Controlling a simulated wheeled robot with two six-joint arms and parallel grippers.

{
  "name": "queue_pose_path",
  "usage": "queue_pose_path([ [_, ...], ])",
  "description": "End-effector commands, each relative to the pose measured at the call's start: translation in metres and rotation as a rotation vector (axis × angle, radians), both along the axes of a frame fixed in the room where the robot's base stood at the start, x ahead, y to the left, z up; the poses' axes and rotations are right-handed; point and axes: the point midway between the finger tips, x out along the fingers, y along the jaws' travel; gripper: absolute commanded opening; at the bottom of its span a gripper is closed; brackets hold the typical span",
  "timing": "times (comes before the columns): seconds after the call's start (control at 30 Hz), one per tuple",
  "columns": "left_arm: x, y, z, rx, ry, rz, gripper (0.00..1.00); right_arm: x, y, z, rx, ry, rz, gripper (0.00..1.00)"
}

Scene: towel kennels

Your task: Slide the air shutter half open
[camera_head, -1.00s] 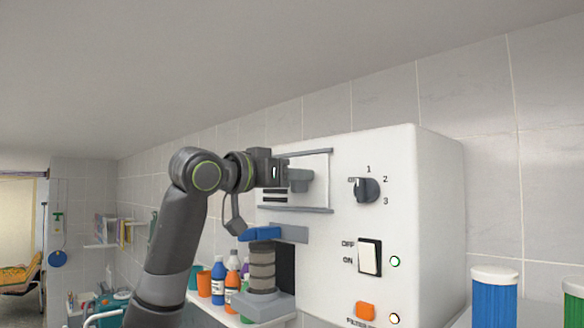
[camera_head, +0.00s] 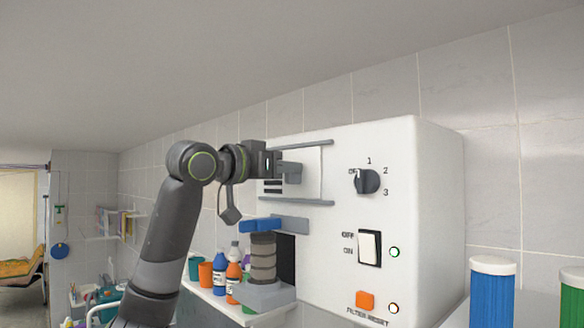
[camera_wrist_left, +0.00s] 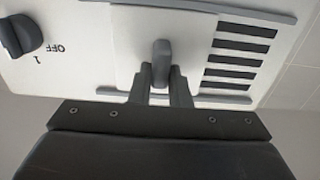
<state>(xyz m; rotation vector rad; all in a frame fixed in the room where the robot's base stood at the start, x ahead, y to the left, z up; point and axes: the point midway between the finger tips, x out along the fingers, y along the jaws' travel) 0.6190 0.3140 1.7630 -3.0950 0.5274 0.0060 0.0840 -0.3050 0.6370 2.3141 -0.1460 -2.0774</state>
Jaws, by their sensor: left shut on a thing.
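The air shutter (camera_head: 309,164) is a pale plate between two grey rails on the white machine's front. In the left wrist view the shutter plate (camera_wrist_left: 130,50) has a grey upright handle (camera_wrist_left: 161,54). My left gripper (camera_head: 291,173) is at the handle, and its fingers (camera_wrist_left: 162,80) are shut on it. Dark vent slots (camera_wrist_left: 246,58) are open beside the plate's edge; they also show left of the plate in the head view (camera_head: 272,187). Whether the slots continue under the plate is hidden. My right gripper is not in view.
The white machine (camera_head: 425,220) carries a rotary knob (camera_head: 367,181), a rocker switch (camera_head: 369,248) and an orange button (camera_head: 365,300). A blue lever (camera_head: 262,224) sits below the shutter. Bottles (camera_head: 220,275) stand on a shelf. Blue (camera_head: 493,300) and green canisters (camera_head: 573,305) are at right.

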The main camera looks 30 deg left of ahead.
Motion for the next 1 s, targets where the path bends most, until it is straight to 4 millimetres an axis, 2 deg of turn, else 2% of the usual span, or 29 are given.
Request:
queue_pose_path([
  [0.03,0.003,0.011,0.001,-0.001,-0.001,0.006,0.0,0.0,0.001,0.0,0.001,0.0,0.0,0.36],
  [0.17,0.007,0.026,0.002,-0.003,-0.004,0.005,0.0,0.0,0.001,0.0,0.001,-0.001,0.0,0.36],
  [0.47,0.008,0.027,0.001,-0.001,-0.006,0.002,0.0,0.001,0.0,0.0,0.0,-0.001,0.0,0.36],
  [0.5,0.008,0.027,0.001,-0.001,-0.006,0.002,0.19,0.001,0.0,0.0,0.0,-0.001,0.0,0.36],
  [0.63,0.008,0.027,0.001,-0.001,-0.006,0.002,0.36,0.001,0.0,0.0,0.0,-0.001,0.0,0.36],
  [0.67,0.008,0.027,0.001,-0.001,-0.005,0.002,0.38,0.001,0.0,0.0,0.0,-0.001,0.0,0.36],
  [1.0,0.005,0.028,0.0,-0.001,-0.006,0.003,0.38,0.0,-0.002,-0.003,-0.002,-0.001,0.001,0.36],
])
